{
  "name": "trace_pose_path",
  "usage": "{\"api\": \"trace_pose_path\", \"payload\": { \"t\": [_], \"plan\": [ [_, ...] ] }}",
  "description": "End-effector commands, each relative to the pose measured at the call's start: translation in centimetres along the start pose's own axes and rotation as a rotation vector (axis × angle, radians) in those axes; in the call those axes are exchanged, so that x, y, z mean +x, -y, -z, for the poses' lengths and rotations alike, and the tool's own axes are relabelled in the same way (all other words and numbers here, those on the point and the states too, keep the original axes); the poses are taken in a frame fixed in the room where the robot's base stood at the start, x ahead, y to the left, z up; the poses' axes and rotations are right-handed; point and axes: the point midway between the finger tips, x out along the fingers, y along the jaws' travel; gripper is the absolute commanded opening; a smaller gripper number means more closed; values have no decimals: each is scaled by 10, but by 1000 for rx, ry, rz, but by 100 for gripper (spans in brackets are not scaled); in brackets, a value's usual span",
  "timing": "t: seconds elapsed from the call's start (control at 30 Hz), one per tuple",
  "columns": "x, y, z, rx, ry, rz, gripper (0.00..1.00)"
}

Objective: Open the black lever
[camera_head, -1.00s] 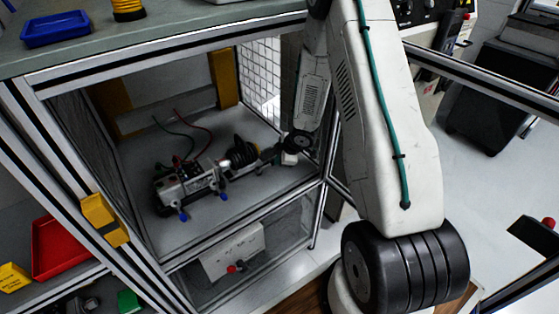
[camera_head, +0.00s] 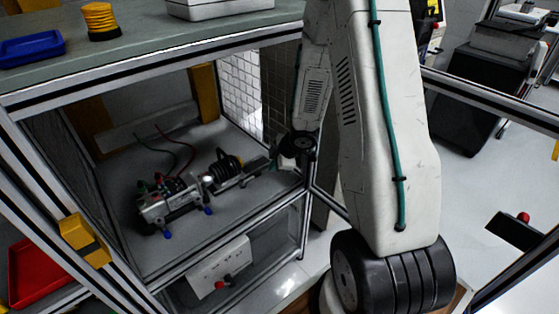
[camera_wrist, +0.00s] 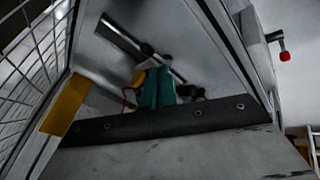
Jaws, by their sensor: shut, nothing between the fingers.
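A metal bench device (camera_head: 170,206) with blue-tipped handles stands on the cabinet shelf in the head view. I cannot make out which part is the black lever. An orange round part (camera_wrist: 138,77) and dark device parts show behind the fingers. Contact cannot be told.
The cabinet's metal frame (camera_head: 150,70) and mesh side wall (camera_head: 246,92) surround the shelf. Red and dark wires (camera_head: 181,140) rise behind the device. A panel with a red knob (camera_head: 218,284) is below. The shelf front is mostly clear.

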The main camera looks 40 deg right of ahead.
Motion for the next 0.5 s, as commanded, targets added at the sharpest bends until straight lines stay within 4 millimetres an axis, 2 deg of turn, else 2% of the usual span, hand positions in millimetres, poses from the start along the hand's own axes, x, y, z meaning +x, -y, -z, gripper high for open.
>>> {"api": "trace_pose_path", "payload": {
  "t": [0.03,0.2,0.5],
  "plan": [
    [-9,-2,0,-2,1,-4,0],
    [-28,-2,-2,0,0,-1,0],
    [-34,-3,-4,2,1,0,0]
  ]
}}
